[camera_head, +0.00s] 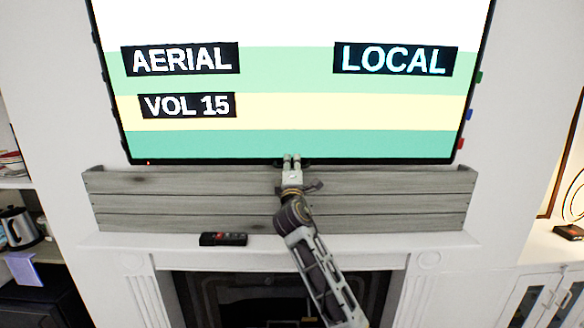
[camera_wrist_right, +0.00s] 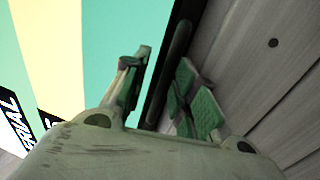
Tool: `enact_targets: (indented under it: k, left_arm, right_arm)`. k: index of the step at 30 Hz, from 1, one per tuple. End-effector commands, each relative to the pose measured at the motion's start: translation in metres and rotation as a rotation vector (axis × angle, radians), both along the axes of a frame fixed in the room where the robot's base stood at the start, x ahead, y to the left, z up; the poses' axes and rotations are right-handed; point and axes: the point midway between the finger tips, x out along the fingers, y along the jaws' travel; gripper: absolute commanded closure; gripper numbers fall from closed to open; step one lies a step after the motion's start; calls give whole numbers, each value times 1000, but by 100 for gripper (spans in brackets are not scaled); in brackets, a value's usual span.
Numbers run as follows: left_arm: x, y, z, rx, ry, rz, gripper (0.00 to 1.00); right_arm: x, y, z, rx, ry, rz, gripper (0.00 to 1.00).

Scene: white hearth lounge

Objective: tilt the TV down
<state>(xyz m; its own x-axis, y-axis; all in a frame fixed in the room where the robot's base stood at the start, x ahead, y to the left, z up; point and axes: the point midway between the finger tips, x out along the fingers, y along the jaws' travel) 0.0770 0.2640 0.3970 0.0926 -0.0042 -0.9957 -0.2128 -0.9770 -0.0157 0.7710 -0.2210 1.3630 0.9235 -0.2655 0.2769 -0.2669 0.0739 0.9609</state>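The TV (camera_head: 290,145) hangs on the white chimney wall, with its lit screen showing AERIAL, LOCAL and VOL 15. It also shows in the right wrist view (camera_wrist_right: 95,55). My right gripper (camera_head: 292,159) reaches up to the middle of the TV's bottom edge. In the right wrist view my right gripper (camera_wrist_right: 163,75) has its fingers apart, one in front of the screen and one on the far side of the dark bottom edge. A dark rounded bar (camera_wrist_right: 180,45) runs along that edge between them. A firm grip does not show. My left gripper is out of view.
A grey wooden plank box (camera_head: 180,205) stands on the white mantel (camera_head: 350,247) below the TV. A black remote (camera_head: 223,239) lies on the mantel. The dark fireplace (camera_head: 235,295) is beneath. Shelves with a kettle (camera_head: 20,226) are at left, a white cabinet (camera_head: 540,298) at right.

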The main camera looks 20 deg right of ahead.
Motion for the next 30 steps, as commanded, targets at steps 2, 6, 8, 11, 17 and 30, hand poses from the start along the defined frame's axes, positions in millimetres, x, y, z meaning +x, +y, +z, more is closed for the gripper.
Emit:
enact_targets:
  k: [2,6,8,11,17,30]
  left_arm:
    - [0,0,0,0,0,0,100]
    - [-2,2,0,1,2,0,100]
    - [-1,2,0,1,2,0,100]
    - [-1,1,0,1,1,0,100]
    - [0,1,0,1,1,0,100]
    - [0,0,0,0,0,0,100]
  right_arm:
    - [1,0,-4,2,8,-1,68]
    - [1,0,-5,2,9,-1,68]
    - [0,0,-6,2,10,-1,68]
    - [-2,1,-7,1,11,-1,68]
    - [-12,4,-10,1,10,-1,68]
    - [-48,14,-17,1,4,0,68]
